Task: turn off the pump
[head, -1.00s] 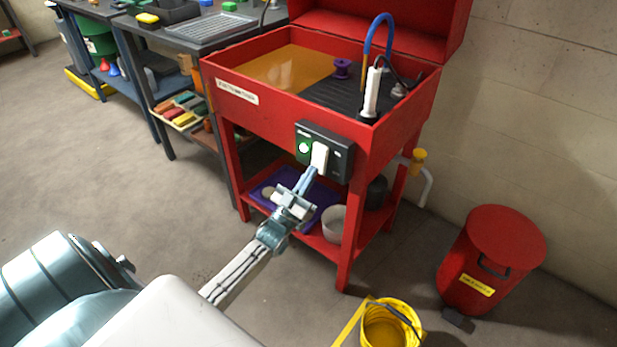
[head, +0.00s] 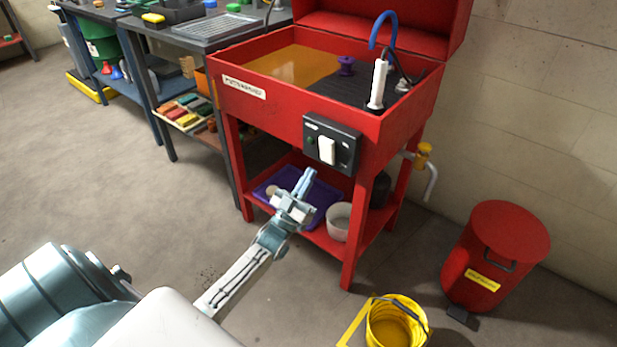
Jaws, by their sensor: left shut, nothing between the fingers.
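The pump's switch box (head: 332,145) is a dark panel on the front of the red parts-washer basin (head: 290,112). It carries a white rocker switch (head: 327,150) and a green lamp (head: 311,140) that looks dark. My left gripper (head: 308,174) is shut and empty, in front of and below the box, apart from the switch. A blue hose (head: 377,32) and a white upright brush-like piece (head: 378,84) stand at the basin's right. My right gripper is not in view.
A purple tray (head: 268,190) and a pale bowl (head: 339,222) sit on the washer's lower shelf. A yellow bucket (head: 388,330) and a red lidded bin (head: 480,276) stand on the floor at the right. A workbench (head: 205,45) is at the left. The floor at the left is clear.

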